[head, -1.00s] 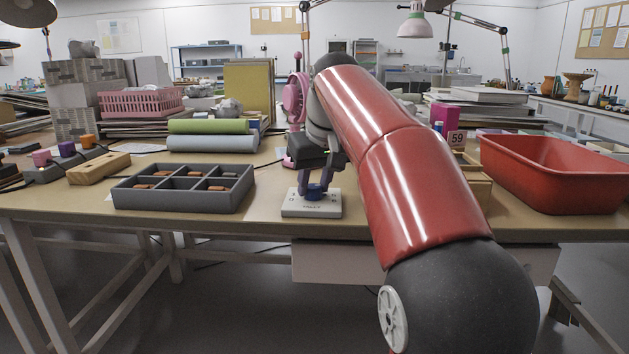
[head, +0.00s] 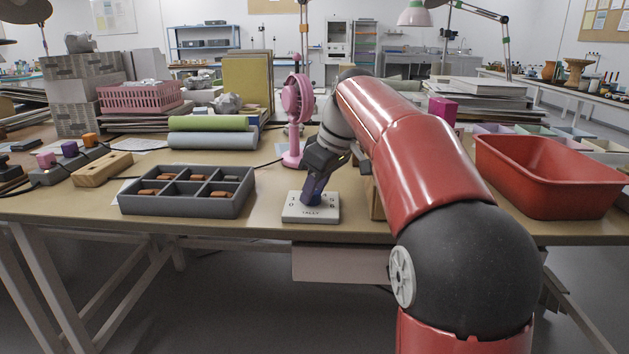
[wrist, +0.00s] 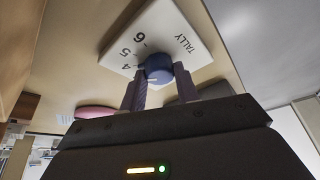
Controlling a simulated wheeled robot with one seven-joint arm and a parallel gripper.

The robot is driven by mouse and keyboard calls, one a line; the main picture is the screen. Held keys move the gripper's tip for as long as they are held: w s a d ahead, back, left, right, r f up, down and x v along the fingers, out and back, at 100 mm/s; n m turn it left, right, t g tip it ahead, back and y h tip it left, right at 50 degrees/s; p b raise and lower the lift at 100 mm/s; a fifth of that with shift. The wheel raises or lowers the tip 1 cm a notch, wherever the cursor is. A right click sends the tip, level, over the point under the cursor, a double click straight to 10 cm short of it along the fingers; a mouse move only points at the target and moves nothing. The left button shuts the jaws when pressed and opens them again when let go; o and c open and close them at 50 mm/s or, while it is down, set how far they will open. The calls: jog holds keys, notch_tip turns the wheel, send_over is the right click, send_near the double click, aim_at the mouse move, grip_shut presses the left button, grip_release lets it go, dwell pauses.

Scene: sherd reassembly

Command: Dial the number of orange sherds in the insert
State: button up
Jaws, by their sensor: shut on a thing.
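The white tally plate (head: 311,213) lies on the table near its front edge, with digits around a round blue knob (wrist: 158,66). In the wrist view the digits 4, 5 and 6 and the word TALLY show on the plate (wrist: 185,28). My gripper (head: 311,193) is tilted over the plate and shut on the knob; its two fingers (wrist: 160,80) sit on either side of it. I cannot read the knob's setting. The grey insert (head: 183,208) stands left of the plate, with several orange-brown sherds (head: 219,194) in its compartments, partly hidden by the walls.
A pink fan (head: 296,105) stands behind the plate. A wooden block (head: 102,169) lies left of the insert, and green and grey rolls (head: 212,140) lie behind it. A red tub (head: 550,180) stands at the right. The table between insert and plate is clear.

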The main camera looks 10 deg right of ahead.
dwell(0.3)
jog(key=o, duration=1)
jog(key=shift+r, duration=0.1)
jog(key=p+v, duration=0.2)
jog(key=v, duration=0.5)
jog(key=shift+s+d+r, duration=0.1)
jog(key=shift+d+r, duration=0.05)
jog(key=shift+r, duration=0.15)
